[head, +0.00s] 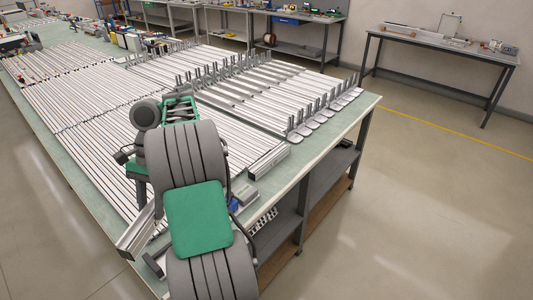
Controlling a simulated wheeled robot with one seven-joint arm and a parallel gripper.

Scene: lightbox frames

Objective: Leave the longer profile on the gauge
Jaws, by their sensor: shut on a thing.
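My own arm fills the lower middle of the head view and hides part of the bench behind it; I cannot make out my gripper's fingertips there. A silver profile (134,238) shows at the arm's lower left, with one end towards me and the other part hidden by the arm. Another silver profile piece (270,160) lies at the arm's right, near the bench's front edge. I cannot tell which of the two is longer, nor whether they are parts of one piece. I cannot clearly identify the gauge; a small grey block (243,194) sits near that edge.
The green-topped bench (350,108) carries dense rows of long silver profiles (75,105) and several upright posts (310,108) at its right. Lower shelves (325,185) are under it. A side table (445,42) stands at the back right. The floor at right is clear.

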